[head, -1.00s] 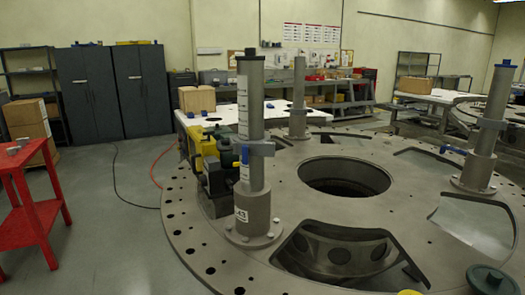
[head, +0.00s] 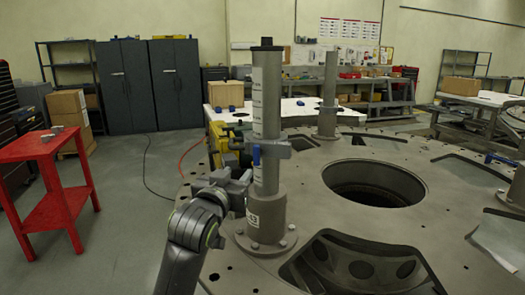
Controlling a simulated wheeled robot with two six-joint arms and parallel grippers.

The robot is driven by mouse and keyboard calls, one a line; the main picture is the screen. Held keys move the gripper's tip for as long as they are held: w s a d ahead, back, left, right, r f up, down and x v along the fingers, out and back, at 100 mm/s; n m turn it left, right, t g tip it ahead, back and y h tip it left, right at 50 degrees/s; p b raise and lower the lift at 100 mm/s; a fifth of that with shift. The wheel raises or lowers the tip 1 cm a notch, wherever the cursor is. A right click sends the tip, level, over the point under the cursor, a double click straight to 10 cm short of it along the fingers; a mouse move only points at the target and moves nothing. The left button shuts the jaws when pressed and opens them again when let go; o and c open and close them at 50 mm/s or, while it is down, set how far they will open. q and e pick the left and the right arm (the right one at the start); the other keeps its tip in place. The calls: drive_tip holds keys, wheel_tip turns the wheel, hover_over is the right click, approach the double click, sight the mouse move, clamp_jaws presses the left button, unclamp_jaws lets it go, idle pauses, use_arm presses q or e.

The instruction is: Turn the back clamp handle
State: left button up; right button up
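A near grey post (head: 266,120) stands upright on the round turret plate (head: 330,165). It carries a clamp (head: 277,149) with a blue handle (head: 256,158) hanging down on its front. A second post (head: 330,75) with a clamp (head: 328,109) stands at the far side of the plate; its handle is too small to make out. At the right, another blue handle (head: 498,160) sticks out near the picture edge. My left gripper (head: 243,182) is just left of the near post, lower than its clamp; its fingers are unclear. My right gripper is not in view.
Yellow and dark equipment (head: 222,142) stands behind the near post. The plate has a large round hole (head: 374,184) and a cut-out opening (head: 365,265) in front. A red side table (head: 52,180) stands at the left, with open floor between it and the plate.

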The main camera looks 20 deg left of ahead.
sight(255, 152)
use_arm(q)
drive_tip(key=w+p, duration=0.3)
drive_tip(key=w, duration=1.1)
drive_tip(key=shift+w, duration=0.25)
drive_tip(key=shift+w+p, duration=0.45)
drive_tip(key=shift+w, duration=0.7)
clamp_jaws()
